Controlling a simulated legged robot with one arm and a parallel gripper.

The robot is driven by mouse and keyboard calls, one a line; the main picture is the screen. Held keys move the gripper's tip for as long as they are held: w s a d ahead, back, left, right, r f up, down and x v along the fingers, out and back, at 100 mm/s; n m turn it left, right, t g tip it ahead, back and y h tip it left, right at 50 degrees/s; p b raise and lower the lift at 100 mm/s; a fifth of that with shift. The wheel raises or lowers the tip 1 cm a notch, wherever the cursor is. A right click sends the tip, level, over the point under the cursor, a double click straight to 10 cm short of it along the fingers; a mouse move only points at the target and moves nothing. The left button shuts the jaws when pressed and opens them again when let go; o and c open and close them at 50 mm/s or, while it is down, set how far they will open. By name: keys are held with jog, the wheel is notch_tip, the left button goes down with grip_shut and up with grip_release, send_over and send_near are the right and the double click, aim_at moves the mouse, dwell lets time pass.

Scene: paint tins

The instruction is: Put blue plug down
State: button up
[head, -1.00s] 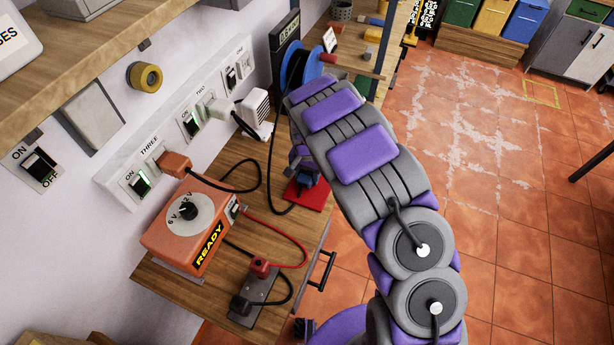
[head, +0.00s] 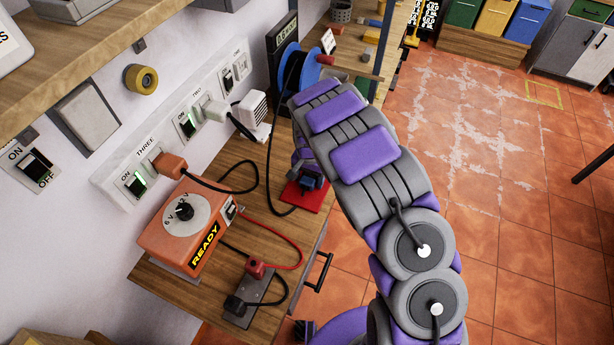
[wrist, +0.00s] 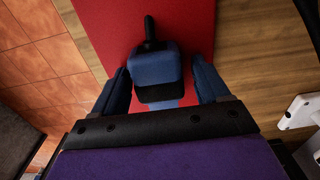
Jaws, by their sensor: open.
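The blue plug (wrist: 157,72) lies on the red mat (wrist: 105,30) in the wrist view, with its black cord end pointing away from me. My gripper (wrist: 160,88) is open, with one dark blue finger on each side of the plug. A small gap shows beside the plug on each side. In the head view the blue plug (head: 311,181) is small and partly hidden by my arm, on the red mat (head: 318,198) on the wooden bench.
An orange charger (head: 186,225) marked READY stands on the bench, with red and black leads beside it. Wall sockets (head: 145,170) with switches run along the left. A blue cable reel (head: 298,68) stands behind. A drawer handle (head: 319,272) sticks out at the bench front.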

jog(key=shift+d, duration=0.3)
jog(key=shift+a, duration=0.25)
